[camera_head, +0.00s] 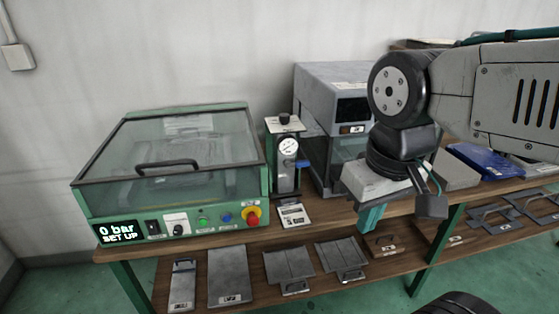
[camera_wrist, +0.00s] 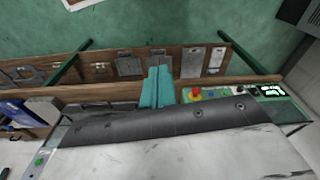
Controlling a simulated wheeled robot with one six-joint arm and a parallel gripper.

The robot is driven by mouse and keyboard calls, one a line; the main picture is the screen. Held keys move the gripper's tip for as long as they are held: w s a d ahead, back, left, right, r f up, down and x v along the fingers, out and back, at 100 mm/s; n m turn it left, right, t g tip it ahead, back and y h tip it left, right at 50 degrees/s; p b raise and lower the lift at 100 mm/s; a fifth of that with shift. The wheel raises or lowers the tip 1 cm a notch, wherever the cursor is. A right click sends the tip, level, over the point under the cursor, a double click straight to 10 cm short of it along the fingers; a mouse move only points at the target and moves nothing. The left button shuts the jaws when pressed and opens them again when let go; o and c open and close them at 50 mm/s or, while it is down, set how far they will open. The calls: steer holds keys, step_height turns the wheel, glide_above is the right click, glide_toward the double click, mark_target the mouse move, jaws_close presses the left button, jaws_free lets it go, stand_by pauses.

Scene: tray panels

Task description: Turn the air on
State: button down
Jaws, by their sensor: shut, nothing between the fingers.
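The green machine (camera_head: 85,205) with a glass lid stands at the left of the bench. Its display (camera_head: 119,231) reads "0 bar SET UP". Its front panel has a black switch (camera_head: 153,228), a white-plated knob (camera_head: 177,224), a green button (camera_head: 203,220), a blue button (camera_head: 227,217) and a red knob on yellow (camera_head: 252,215). Right of it stands an air unit with a round gauge (camera_head: 288,146) and a black top knob (camera_head: 284,119). My gripper (camera_head: 371,218) is shut and empty, pointing down at the bench's front edge, right of the air unit. Its teal fingers (camera_wrist: 157,86) show in the wrist view.
A grey box instrument (camera_head: 330,90) stands behind my gripper. A small card (camera_head: 293,215) lies before the air unit. Several metal plates lie on the lower shelf (camera_head: 205,303). Blue and grey items lie on the bench at right.

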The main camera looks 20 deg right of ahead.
steer(key=w+d+f+t, duration=0.1)
steer(key=w+d+t, duration=0.1)
steer(key=w, duration=0.9)
steer(key=w+d+f+m+t+h, duration=0.1)
steer(key=w+d+t, duration=0.2)
steer(key=w, duration=0.9)
steer(key=w+d+f+m+t, duration=0.1)
steer(key=w+d, duration=0.4)
steer(key=w, duration=0.6)
steer(key=shift+w+d+f+t+h, duration=0.25)
steer(key=shift+f+t+h, duration=0.1)
steer(key=shift+t, duration=0.35)
